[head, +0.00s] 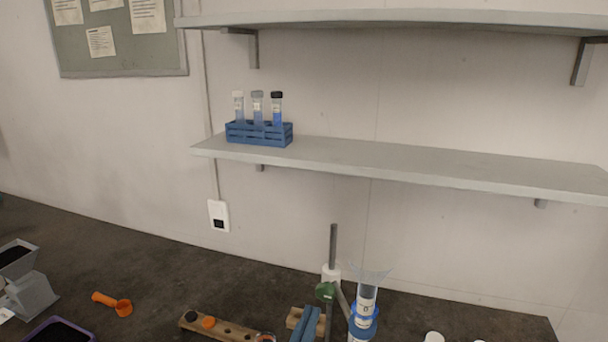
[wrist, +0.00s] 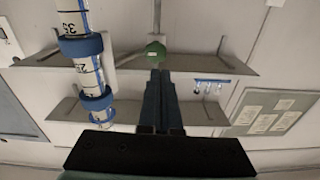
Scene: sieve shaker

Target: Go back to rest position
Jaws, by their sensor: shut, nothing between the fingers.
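My gripper (wrist: 160,76) points away from the wrist camera with its two dark blue fingers together and nothing between them. The wrist picture is upside down. The fingertips appear just below a green knob (wrist: 156,50) in that view. In the head view, two blue bars (head: 306,323) side by side at the bottom edge look like my fingers, left of the clear cylinder; the rest of my arm is out of frame. The clear graduated cylinder (head: 368,294) with blue rings stands upright near them, and it also shows in the wrist view (wrist: 84,66).
A stand rod (head: 333,246) with a green knob (head: 325,291) rises beside the cylinder. A wooden block (head: 229,330), an orange scoop (head: 117,304) and a grey device (head: 27,285) lie on the dark bench. A blue rack (head: 259,134) with three tubes stands on the lower shelf (head: 420,168).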

